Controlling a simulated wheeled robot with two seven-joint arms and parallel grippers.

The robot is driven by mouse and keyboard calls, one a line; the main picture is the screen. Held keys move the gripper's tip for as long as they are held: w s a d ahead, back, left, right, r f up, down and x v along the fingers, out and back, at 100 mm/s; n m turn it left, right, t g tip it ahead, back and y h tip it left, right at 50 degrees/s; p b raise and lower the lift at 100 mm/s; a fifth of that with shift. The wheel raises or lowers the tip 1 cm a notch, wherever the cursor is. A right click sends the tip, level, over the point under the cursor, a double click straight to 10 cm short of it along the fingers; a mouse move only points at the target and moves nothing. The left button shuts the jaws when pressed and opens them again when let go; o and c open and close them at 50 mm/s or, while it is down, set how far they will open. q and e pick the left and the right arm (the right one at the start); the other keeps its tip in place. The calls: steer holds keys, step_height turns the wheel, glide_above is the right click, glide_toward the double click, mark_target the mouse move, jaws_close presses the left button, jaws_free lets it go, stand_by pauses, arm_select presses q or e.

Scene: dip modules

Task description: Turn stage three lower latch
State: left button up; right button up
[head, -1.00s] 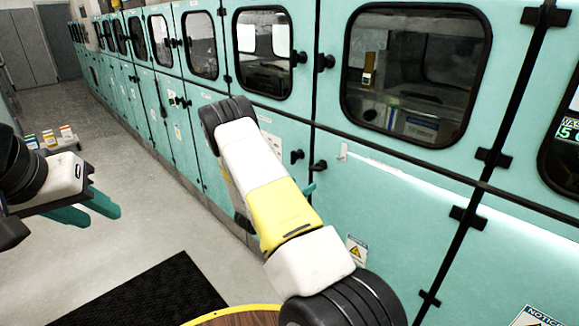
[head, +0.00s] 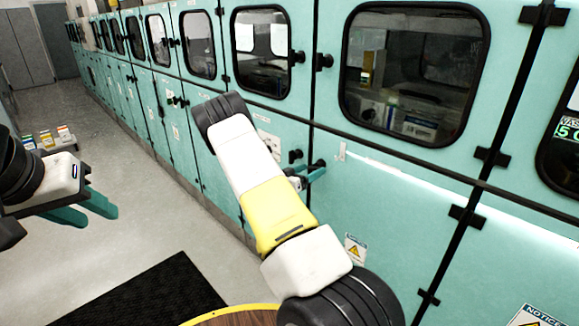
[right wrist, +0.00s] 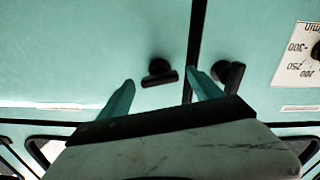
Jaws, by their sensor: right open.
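Two black lower latches sit on either side of a door seam on the teal cabinet, one at left (head: 295,157) and one at right (head: 319,164). I cannot read which is stage three. My right gripper (head: 308,178) is beside them, mostly hidden by its own arm. In the right wrist view my right gripper (right wrist: 160,78) is open, with one latch (right wrist: 159,73) between its teal fingertips and not gripped. The other latch (right wrist: 228,75) is just outside the right finger. My left gripper (head: 99,216) is open and empty over the floor, far from the cabinet.
Upper latches (head: 324,61) sit beside the windows. A dial label (right wrist: 300,60) is on the door at the right of the wrist view. A black mat (head: 150,300) and a round wooden top (head: 240,318) are low in the head view. Small boxes (head: 50,138) stand at far left.

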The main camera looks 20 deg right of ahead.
steer(key=shift+c, duration=0.2)
steer(key=c, duration=1.3)
steer(key=shift+m, duration=1.4)
steer(key=shift+c, duration=0.2)
steer(key=o, duration=1.4)
steer(key=shift+v, duration=3.9)
